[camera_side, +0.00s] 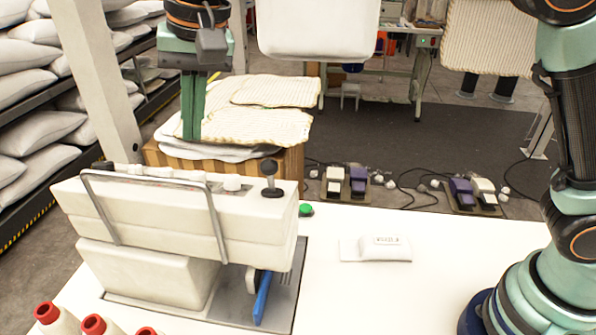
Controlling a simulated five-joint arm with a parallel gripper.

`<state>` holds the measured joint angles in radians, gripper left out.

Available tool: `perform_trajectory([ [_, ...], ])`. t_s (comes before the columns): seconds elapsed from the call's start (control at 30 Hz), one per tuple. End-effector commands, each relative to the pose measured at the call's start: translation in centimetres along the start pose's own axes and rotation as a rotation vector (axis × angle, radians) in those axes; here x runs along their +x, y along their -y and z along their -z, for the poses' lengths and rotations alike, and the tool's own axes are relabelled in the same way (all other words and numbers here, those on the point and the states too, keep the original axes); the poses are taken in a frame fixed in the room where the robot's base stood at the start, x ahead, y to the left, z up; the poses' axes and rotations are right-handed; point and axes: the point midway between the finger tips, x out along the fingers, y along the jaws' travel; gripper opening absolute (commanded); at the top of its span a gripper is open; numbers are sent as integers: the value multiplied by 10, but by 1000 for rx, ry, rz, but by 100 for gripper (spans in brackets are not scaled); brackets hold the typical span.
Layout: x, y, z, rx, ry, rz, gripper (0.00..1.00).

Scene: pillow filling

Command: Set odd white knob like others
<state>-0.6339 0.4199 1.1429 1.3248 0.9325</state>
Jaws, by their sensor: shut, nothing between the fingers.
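A row of small white knobs runs along the top of the white sewing machine (180,215). One white knob (232,183) stands clear at the right of the row. Several others (135,170) sit close together at the left, partly behind the grey wire rail. The view is too small to tell how each knob is turned. My gripper (191,138) points straight down with its green fingers together and empty. In the picture it appears above and behind the machine top, left of the clear knob, and apart from the knobs.
A grey wire rail (145,178) stands along the machine's front. A black-topped post (270,178) rises right of the clear knob. Red-topped cones (93,325) stand front left.

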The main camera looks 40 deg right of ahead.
Motion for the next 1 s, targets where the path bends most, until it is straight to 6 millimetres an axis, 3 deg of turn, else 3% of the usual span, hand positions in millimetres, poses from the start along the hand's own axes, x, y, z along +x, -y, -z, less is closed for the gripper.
perform_trajectory([
  [0.5,50,-2,-25,0,10,2,0],
  [1.0,60,-2,-30,1,11,4,0],
])
